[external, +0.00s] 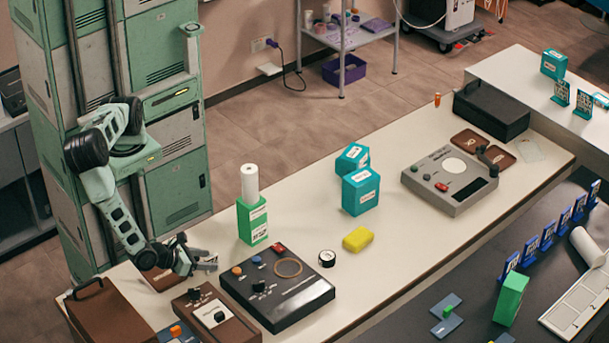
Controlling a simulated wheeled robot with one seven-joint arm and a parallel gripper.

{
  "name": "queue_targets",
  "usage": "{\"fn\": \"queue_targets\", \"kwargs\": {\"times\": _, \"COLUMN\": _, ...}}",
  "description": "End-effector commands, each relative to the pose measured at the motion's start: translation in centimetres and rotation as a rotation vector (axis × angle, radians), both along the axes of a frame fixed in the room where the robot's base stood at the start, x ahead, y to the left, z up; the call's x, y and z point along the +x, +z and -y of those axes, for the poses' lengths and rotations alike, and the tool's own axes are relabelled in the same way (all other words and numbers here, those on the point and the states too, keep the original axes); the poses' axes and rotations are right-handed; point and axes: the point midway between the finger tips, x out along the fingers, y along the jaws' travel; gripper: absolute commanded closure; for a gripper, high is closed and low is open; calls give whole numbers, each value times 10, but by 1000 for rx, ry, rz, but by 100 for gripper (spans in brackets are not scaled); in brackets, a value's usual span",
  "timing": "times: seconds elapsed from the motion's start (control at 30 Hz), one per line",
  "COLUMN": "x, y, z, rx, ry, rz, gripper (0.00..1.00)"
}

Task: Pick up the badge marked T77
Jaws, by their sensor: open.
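Several blue upright badges stand in a row on the dark counter at the right, one of them this blue badge (547,236). Two teal badges (572,98) stand on the white counter at the back right. The marks on all of them are too small to read, so I cannot tell which is T77. My gripper (210,262) is open and appears empty. It hangs over the near left part of the white counter, beside a brown box with a black knob, far from the badges.
The white counter (320,250) holds a dark control panel (290,305), a green box (252,220), teal boxes (361,191), a yellow sponge (357,239), a grey device (448,185) and a black case (491,110). A green box (511,298) and keyboard (580,305) are on the dark counter.

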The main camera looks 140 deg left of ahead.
Motion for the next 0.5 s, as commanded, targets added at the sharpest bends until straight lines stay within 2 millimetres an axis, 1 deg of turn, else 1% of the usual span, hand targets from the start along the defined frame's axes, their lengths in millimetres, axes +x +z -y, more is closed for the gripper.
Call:
{"fn": "queue_targets", "kwargs": {"times": 0.1, "x": -2, "y": -4, "z": -18, "rx": 4, "ry": 1, "rz": -6, "gripper": 57}}
{"fn": "queue_targets", "kwargs": {"times": 0.23, "x": 0, "y": -13, "z": -33, "rx": 4, "ry": 2, "rz": -3, "gripper": 57}}
{"fn": "queue_targets", "kwargs": {"times": 0.33, "x": 2, "y": -17, "z": -38, "rx": 0, "ry": 0, "rz": -1, "gripper": 57}}
{"fn": "queue_targets", "kwargs": {"times": 0.5, "x": 3, "y": -19, "z": -39, "rx": 0, "ry": 0, "rz": -1, "gripper": 57}}
